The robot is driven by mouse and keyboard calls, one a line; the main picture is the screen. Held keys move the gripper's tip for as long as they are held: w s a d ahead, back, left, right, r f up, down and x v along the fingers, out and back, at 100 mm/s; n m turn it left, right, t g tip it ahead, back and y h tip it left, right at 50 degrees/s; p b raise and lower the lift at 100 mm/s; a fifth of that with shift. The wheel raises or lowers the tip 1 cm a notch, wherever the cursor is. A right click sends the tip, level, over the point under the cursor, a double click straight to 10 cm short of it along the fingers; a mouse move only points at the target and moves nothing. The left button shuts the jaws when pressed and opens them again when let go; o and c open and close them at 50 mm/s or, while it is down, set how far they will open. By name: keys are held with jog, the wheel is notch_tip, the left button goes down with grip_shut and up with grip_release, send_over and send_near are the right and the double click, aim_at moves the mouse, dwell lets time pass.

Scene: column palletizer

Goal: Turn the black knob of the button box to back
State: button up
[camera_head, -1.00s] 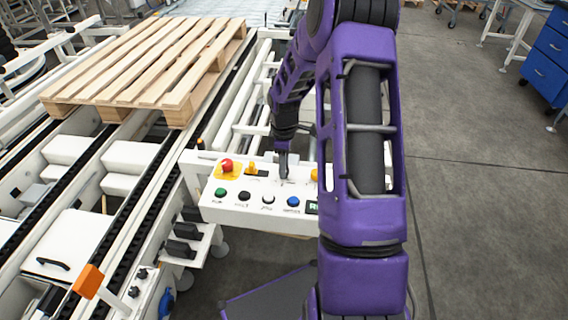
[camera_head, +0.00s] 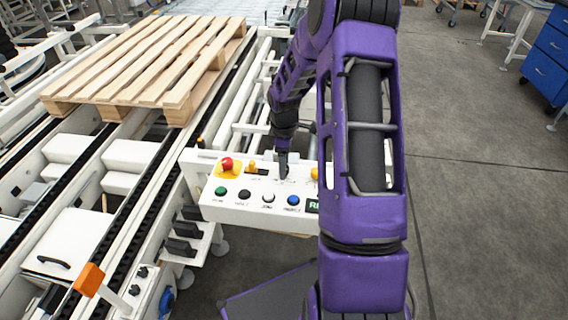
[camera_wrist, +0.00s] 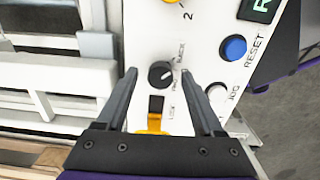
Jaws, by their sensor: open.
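The button box (camera_head: 229,206) is a white panel with coloured buttons, to the left of my purple arm in the head view. Its black knob (camera_wrist: 161,74) is round with a light pointer line and sits near the middle of the wrist view, with a label reading partly "BACK" beside it. My gripper (camera_wrist: 164,78) is open, with one finger on each side of the knob; contact cannot be seen. In the head view my gripper (camera_head: 283,176) points down over the panel and hides the knob.
A red button (camera_head: 227,164), a yellow lock switch (camera_head: 252,168), and a blue reset button (camera_wrist: 233,47) are close to the knob. A wooden pallet (camera_head: 150,62) lies on the conveyor at the upper left. Open floor lies right of my arm.

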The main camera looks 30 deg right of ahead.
notch_tip(320, 180, up, 17)
jog(key=p, duration=0.2)
jog(key=shift+r, duration=0.2)
dwell(0.5)
